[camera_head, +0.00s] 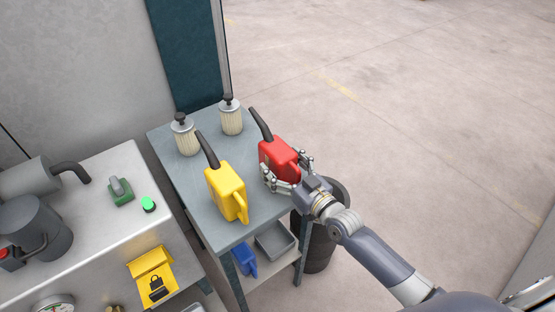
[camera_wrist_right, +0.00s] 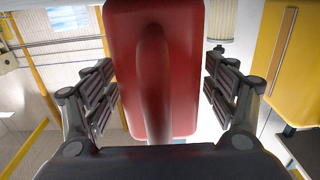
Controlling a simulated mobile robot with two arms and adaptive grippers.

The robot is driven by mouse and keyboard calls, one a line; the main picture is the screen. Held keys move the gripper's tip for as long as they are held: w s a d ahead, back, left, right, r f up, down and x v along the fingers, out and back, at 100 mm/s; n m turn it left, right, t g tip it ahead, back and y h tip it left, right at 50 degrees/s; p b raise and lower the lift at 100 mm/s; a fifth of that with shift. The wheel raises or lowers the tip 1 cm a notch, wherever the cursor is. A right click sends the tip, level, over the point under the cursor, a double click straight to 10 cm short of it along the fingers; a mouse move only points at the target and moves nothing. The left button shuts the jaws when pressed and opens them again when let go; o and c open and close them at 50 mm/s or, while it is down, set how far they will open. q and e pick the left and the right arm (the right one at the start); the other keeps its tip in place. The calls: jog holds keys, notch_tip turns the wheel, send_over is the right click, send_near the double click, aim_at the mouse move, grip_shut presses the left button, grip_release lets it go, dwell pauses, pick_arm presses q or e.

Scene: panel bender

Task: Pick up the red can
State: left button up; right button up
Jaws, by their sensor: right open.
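The red can (camera_head: 277,156) with a dark spout stands on the grey-blue table (camera_head: 204,223), near its right edge. My right gripper (camera_head: 288,171) is at the can, with one finger on each side of its body. In the right wrist view the red can (camera_wrist_right: 187,70) fills the middle, handle towards the camera. My left gripper is not in view.
A yellow can (camera_head: 226,192) stands left of the red can. Two filter cartridges (camera_head: 186,139) (camera_head: 231,119) stand at the table's back. A dark bin (camera_head: 318,250) stands below the table's right side. Open floor (camera_head: 400,120) lies to the right.

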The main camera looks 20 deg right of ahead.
jog(key=shift+w+a, duration=0.1)
jog(key=shift+w, duration=0.2)
jog(key=shift+s, duration=0.1)
jog(key=shift+c, duration=0.3)
jog(key=c, duration=1.4)
jog(key=shift+r, duration=0.15)
